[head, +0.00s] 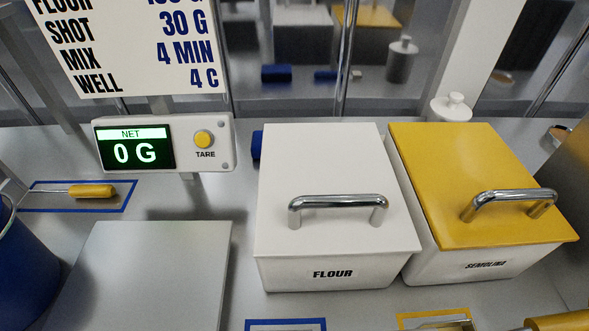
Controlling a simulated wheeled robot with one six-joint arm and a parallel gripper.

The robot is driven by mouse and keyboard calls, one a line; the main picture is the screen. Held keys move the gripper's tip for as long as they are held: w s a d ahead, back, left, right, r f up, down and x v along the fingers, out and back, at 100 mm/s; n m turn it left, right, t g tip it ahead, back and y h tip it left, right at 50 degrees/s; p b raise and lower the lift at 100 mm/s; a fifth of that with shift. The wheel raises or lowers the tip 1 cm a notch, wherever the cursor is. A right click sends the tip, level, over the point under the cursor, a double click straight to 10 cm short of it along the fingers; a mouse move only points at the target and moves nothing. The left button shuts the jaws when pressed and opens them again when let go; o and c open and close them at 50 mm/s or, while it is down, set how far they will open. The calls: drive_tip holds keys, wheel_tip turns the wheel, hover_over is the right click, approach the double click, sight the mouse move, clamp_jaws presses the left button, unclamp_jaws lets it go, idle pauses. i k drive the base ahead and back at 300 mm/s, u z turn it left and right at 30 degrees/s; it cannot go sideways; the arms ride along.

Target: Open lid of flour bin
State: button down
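The flour bin (290,273) is a white box labelled FLOUR, standing in the middle of the counter in the head view. Its white lid (320,160) lies flat on top and looks closed. A chrome bar handle (338,201) runs across the front part of the lid. My gripper is not in view, and nothing touches the lid or handle.
A semolina bin (475,263) with a yellow lid (450,165) stands close on the right. A scale display (165,143) reading 0 G stands behind a grey platform (150,265) on the left. A white jar (452,108) stands behind the bins. A blue container (25,260) is at far left.

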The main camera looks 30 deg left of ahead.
sight(326, 190)
drive_tip(key=u, duration=0.85)
drive_tip(key=k, duration=0.3)
drive_tip(key=u, duration=0.35)
